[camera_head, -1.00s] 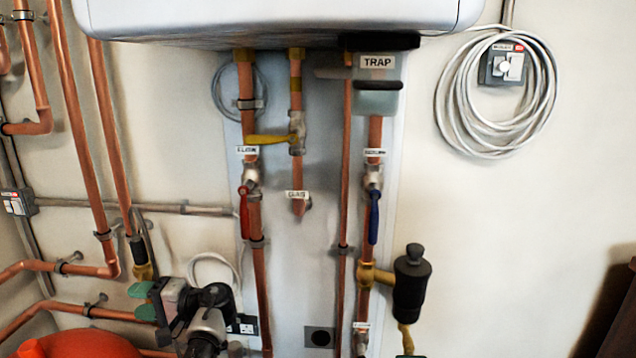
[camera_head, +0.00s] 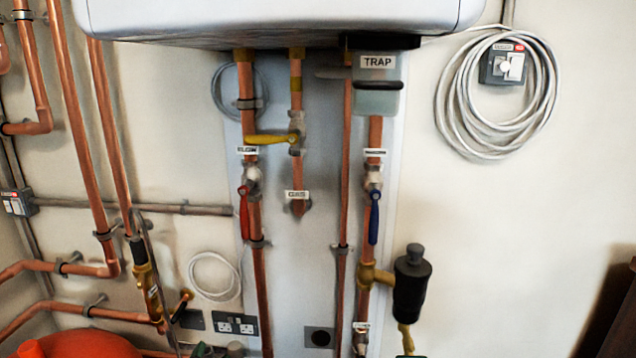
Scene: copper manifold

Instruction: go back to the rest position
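Neither of my grippers can be made out in the head view. A small dark green piece (camera_head: 203,350) shows at the bottom edge, too cut off to tell what it is. The copper manifold hangs below the white boiler (camera_head: 280,18). Its yellow lever (camera_head: 270,139) lies level, while the red lever (camera_head: 244,212) and blue lever (camera_head: 374,217) point down. A brass fitting (camera_head: 150,292) with a short side branch (camera_head: 182,305) stands at lower left, in full view.
A black cylinder (camera_head: 411,285) sticks out at lower right of the pipes. A red vessel (camera_head: 85,344) is at bottom left, near several copper pipes. A coiled grey cable (camera_head: 463,105) hangs at upper right. The wall at right is otherwise bare.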

